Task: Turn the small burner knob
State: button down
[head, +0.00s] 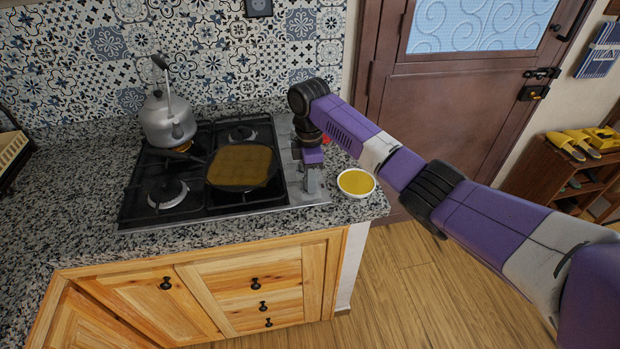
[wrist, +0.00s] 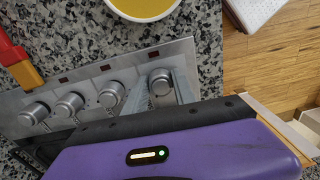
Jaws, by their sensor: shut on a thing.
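The gas hob (head: 210,208) is set in the granite counter, with a steel control strip along its right side. In the wrist view, several round silver knobs stand in a row on the steel panel (wrist: 92,78). My gripper (head: 311,182) points down over that strip. In the wrist view its fingers (wrist: 160,88) stand on either side of the end knob (wrist: 160,80) on the right and are shut on it. The other knobs, such as the neighbouring one (wrist: 110,94), are free. Which burner each knob serves cannot be told. My gripper's body hides part of the strip.
A white bowl with yellow contents (head: 356,182) stands on the counter close to my gripper. A pan (head: 272,172) and a grey kettle (head: 168,120) sit on the hob. A red and yellow object (wrist: 18,62) lies beside the panel. A tiled wall (head: 220,60) stands behind.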

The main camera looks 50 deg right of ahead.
jog(key=c, duration=1)
grip_release()
notch_tip(320, 180, up, 8)
jog(key=shift+w+f+b, duration=0.1)
jog(key=shift+w+b, duration=0.05)
jog(key=shift+b, duration=0.55)
